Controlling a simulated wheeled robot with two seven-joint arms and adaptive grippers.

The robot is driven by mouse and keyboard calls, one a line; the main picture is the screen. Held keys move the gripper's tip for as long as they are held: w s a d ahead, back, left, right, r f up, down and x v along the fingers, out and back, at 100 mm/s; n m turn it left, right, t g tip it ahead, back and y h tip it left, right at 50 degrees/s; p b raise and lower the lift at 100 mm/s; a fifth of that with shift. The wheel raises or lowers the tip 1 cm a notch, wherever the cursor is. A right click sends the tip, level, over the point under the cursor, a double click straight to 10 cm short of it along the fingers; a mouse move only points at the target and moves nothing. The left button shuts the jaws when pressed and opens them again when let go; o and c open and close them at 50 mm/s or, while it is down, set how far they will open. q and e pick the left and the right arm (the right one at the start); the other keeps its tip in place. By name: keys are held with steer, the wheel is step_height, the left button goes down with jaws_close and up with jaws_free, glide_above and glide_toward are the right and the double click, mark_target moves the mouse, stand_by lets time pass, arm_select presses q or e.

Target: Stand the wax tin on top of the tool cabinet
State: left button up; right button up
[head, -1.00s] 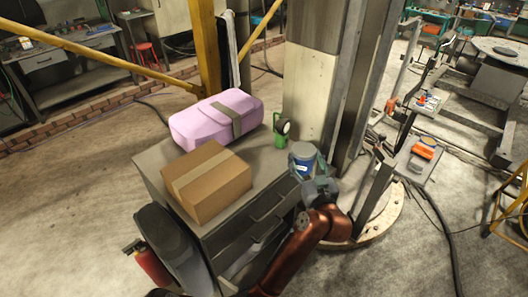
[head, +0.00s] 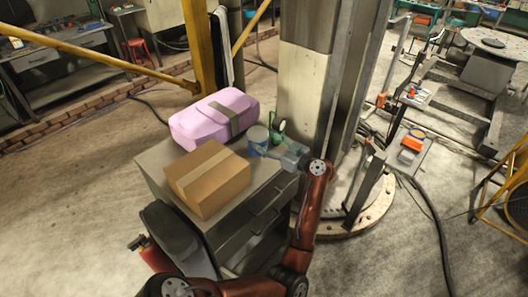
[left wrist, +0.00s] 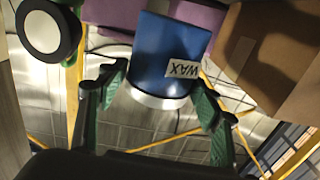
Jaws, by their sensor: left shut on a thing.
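The wax tin (head: 257,138) is a blue can with a grey lid. Its WAX label shows in the left wrist view (left wrist: 165,55). My left gripper (head: 274,150) is shut on it, with one green-padded finger on each side of it in the left wrist view. The tin is over the back part of the grey tool cabinet (head: 262,206), between the pink case and the green object. I cannot tell whether its base touches the cabinet top. My right gripper is not in view.
On the cabinet are a cardboard box (head: 207,180), a pink case (head: 214,118) and a green object with a round face (head: 279,131) close to the tin. A column (head: 305,90) stands behind. The cabinet top has a clear strip right of the box.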

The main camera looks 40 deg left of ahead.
arm_select(q)
step_height(320, 180, down, 6)
steer(key=shift+r+b, duration=0.2)
steer(key=shift+b, duration=0.45)
steer(key=shift+r, duration=0.1)
steer(key=o, duration=1.5)
